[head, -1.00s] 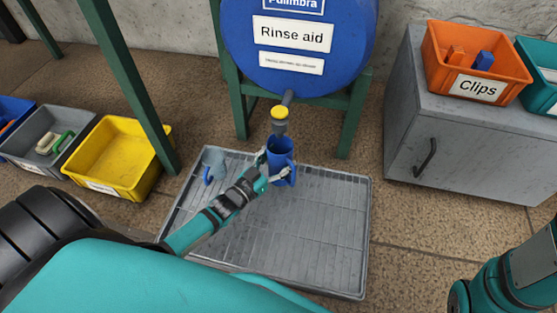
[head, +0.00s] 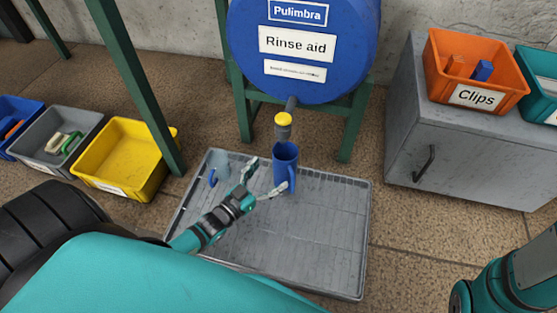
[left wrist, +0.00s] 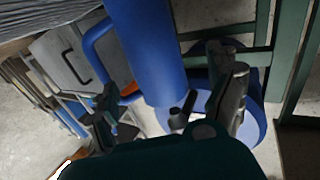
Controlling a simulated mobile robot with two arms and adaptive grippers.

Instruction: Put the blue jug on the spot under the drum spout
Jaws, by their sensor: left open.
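The blue jug (head: 284,165) stands upright on the grey grated tray (head: 330,255), below the yellow-collared spout (head: 284,120) of the blue drum (head: 300,50). Its handle faces the front. My left gripper (head: 268,178) is open just left and in front of the jug, its fingers spread wide, with one fingertip close to the handle. In the left wrist view the jug (left wrist: 148,50) and its handle lie beyond the spread fingers. The spot under the spout is hidden by the jug. My right gripper is out of view.
Green drum-stand legs (head: 352,130) rise behind the tray. A yellow bin (head: 125,160) stands to the left, a grey cabinet (head: 440,140) to the right. The tray's front is bare.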

